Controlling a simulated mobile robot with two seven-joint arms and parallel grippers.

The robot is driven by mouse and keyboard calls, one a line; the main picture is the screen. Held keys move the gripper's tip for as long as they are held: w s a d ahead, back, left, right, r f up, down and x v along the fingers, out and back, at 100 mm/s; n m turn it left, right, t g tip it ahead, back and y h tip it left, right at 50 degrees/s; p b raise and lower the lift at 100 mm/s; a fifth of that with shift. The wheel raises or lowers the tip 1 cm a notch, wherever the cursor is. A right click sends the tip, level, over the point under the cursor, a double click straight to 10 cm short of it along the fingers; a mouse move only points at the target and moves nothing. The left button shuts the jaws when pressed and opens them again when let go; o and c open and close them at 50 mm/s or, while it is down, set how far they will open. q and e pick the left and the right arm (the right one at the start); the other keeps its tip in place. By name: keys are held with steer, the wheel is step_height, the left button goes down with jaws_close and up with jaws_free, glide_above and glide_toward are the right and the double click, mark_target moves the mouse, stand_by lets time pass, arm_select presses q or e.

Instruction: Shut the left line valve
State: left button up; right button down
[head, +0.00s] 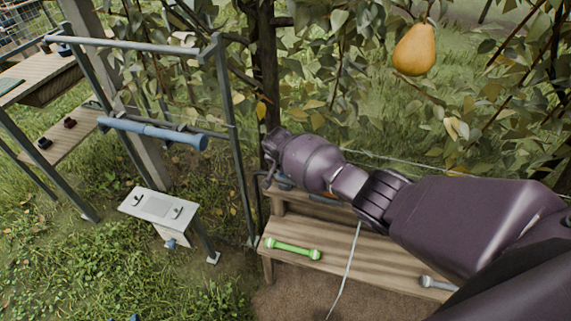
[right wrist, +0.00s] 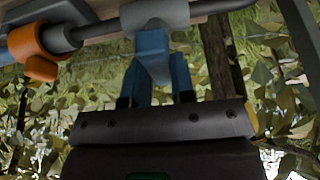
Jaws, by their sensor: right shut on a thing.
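In the right wrist view, a blue valve lever (right wrist: 152,50) hangs from a grey valve body (right wrist: 155,14) on a dark pipe. My right gripper (right wrist: 157,76) is shut on this lever, with a finger on each side of it. An orange valve part (right wrist: 36,48) sits on the same pipe to the left. In the head view, my right arm comes in from the right and its gripper (head: 270,168) is above the back of the wooden bench. The wrist hides most of the valves there. My left gripper is in neither view.
The wooden bench (head: 340,255) carries a green bar (head: 292,248) and a pale cord (head: 348,270). A metal frame (head: 237,135) with a blue roller (head: 155,132) stands left. A pear (head: 414,50) hangs above the arm.

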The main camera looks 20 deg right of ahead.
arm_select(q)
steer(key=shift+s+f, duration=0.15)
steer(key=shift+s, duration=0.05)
arm_select(e)
steer(key=c, duration=1)
jaws_free()
steer(key=shift+o, duration=0.2)
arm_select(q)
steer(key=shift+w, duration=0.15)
arm_select(e)
steer(key=shift+r, duration=0.25)
steer(key=p+v, duration=0.2)
steer(key=v, duration=0.6)
steer(key=shift+s+a+r+p, duration=0.1)
steer(key=shift+s+r+p, duration=0.05)
steer(key=shift+r+p, duration=0.15)
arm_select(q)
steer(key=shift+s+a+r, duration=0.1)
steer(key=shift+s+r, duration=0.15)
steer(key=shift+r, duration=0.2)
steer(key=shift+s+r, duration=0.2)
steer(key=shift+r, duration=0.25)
arm_select(e)
steer(key=shift+v, duration=0.8)
steer(key=shift+s, duration=0.1)
